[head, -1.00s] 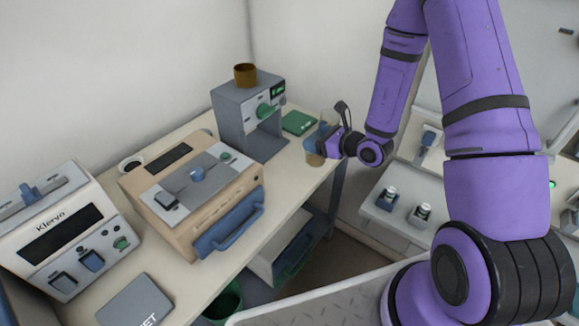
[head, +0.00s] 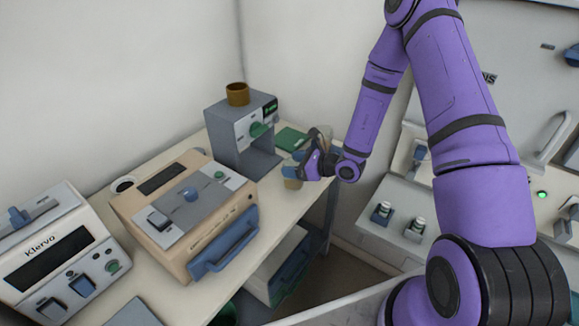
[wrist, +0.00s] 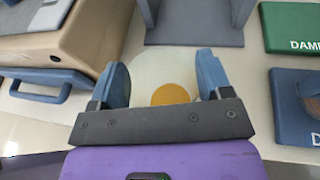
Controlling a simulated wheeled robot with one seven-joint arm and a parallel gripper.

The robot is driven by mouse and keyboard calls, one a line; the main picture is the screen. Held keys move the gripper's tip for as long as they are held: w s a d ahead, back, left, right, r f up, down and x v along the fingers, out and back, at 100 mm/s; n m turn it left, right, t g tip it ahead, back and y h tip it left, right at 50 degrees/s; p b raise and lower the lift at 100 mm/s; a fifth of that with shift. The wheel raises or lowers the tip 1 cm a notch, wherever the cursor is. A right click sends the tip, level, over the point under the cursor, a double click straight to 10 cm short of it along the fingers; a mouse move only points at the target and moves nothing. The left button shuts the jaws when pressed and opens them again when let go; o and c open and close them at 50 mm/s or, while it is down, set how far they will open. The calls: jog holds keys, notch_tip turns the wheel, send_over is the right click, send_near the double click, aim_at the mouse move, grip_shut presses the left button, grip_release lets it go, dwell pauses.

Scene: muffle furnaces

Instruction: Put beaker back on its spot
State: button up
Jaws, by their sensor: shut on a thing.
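The beaker (wrist: 172,68) is clear glass with amber liquid at its bottom, seen from above between the fingers in the wrist view. My gripper (wrist: 160,82) is shut on it, one blue finger on each side. In the head view my gripper (head: 303,168) holds the beaker (head: 291,182) over the right end of the bench, in front of the grey machine. The gripper partly covers the beaker there. I cannot tell whether its base touches the bench. No marked spot for it is clearly visible.
A grey machine (head: 240,130) with a brown cup (head: 238,94) on top stands just left of the beaker. A green labelled pad (head: 290,138) lies behind. A blue labelled item (wrist: 290,95) is close right. A beige furnace (head: 185,210) stands nearer on the bench.

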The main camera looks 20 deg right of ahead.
jog(key=shift+w+f, duration=1.95)
jog(key=shift+w, duration=0.1)
jog(key=o, duration=1.3)
jog(key=shift+f, duration=0.1)
jog(key=shift+o, duration=0.2)
